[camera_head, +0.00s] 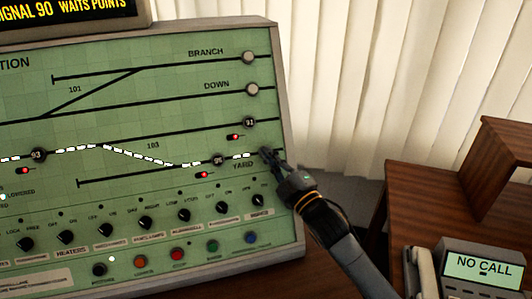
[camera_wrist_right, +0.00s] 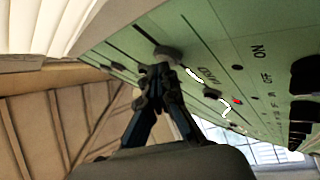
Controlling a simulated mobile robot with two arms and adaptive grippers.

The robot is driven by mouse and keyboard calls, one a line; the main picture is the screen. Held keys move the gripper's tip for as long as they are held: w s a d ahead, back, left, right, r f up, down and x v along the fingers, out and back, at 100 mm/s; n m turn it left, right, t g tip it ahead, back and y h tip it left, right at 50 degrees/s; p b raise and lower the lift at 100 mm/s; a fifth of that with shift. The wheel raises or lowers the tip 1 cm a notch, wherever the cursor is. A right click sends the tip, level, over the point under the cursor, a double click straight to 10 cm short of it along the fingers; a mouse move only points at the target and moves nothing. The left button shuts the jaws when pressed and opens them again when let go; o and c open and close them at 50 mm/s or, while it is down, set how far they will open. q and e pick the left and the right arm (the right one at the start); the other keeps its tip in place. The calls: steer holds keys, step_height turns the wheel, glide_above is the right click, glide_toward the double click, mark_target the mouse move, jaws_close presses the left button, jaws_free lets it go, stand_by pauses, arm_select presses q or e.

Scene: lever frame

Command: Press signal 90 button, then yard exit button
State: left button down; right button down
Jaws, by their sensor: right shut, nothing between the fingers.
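My right gripper (camera_head: 268,158) reaches in from the lower right with its fingers shut and empty. Its tips are at the right end of the YARD line on the green panel (camera_head: 180,85). The yard exit button there is mostly covered by the fingertips in the head view. In the right wrist view a round grey button (camera_wrist_right: 168,52) sits right at the fingertips (camera_wrist_right: 156,72); I cannot tell whether they touch or press it. A white dashed line (camera_head: 140,155) is lit along the track to YARD. The signal 90 button is not identifiable in view. My left gripper is not in view.
Pale BRANCH (camera_head: 249,57) and DOWN (camera_head: 252,89) buttons sit above on the panel. Several black knobs and a row of coloured buttons, including a red one (camera_head: 177,254), line its lower part. A display (camera_head: 66,14) reads "SIGNAL 90 WAITS POINTS". A phone unit (camera_head: 482,268) shows "NO CALL".

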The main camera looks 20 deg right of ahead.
stand_by(0.5)
steer(key=shift+s+r+p, duration=0.35)
steer(key=shift+s+p, duration=0.35)
steer(key=shift+s, duration=0.05)
steer(key=shift+s+r+p, duration=0.4)
steer(key=shift+s+p, duration=0.15)
steer(key=shift+s, duration=0.2)
steer(key=shift+s+r+p, duration=0.35)
steer(key=shift+s+p, duration=0.2)
steer(key=shift+s, duration=0.15)
steer(key=shift+s+r+p, duration=0.4)
steer(key=shift+s+p, duration=0.15)
steer(key=shift+s, duration=0.2)
